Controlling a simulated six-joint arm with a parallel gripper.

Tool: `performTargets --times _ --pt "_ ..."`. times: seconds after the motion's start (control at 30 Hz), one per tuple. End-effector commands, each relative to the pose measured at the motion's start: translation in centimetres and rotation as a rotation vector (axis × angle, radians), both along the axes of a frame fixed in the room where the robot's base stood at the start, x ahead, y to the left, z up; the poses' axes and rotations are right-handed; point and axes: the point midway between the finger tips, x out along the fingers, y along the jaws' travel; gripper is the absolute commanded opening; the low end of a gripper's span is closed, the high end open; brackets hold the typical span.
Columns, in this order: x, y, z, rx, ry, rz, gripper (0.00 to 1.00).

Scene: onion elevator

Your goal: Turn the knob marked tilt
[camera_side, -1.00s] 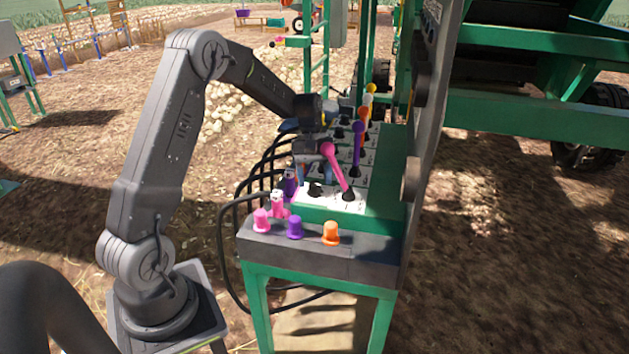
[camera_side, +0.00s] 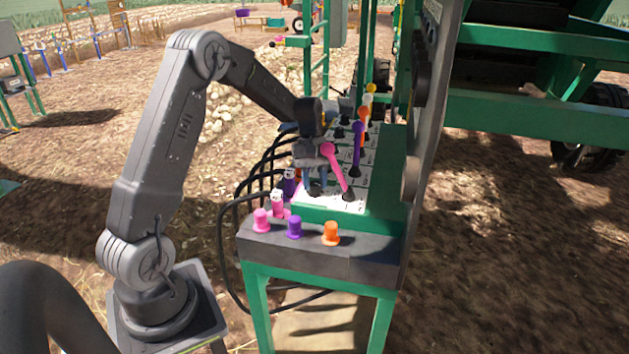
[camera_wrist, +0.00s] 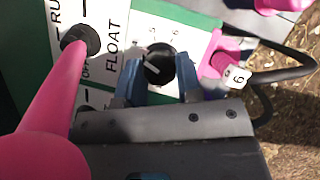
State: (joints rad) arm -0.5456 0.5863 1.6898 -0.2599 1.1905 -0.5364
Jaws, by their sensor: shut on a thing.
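A black round knob (camera_wrist: 158,62) with a white pointer line sits on a white panel with numbers around it, "5" and "6" among them. My gripper (camera_wrist: 161,78) has its two blue fingers on either side of this knob, shut on it. No "tilt" label is readable; the gripper may cover it. In the side view, my gripper (camera_side: 316,184) points down at the near end of the control panel (camera_side: 333,202) and hides most of the knob.
A pink lever (camera_side: 335,167) leans close beside my gripper; it also shows large in the wrist view (camera_wrist: 48,125), by the word "FLOAT". A purple lever (camera_side: 357,150) stands farther back. Pink, purple and orange (camera_side: 331,233) buttons line the front edge. Black cables hang at the left.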

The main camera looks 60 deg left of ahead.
Motion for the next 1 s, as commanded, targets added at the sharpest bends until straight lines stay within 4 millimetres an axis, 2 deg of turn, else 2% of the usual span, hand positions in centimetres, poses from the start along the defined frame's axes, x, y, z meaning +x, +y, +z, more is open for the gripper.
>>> performTargets --times 0.23,0.47,0.5,0.7,0.73,1.0 --pt "0.12 -0.07 0.0 0.0 0.0 -0.138 0.09" --pt "0.08 -0.06 0.01 -0.001 0.001 -0.14 0.09" --pt "0.08 -0.06 0.01 -0.001 0.001 -0.14 0.37" --pt "0.09 -0.05 0.01 0.0 0.0 -0.139 0.56" --pt "0.09 -0.05 0.01 0.0 0.0 -0.139 0.58" --pt "0.13 0.02 0.15 0.0 0.0 -0.139 0.58"
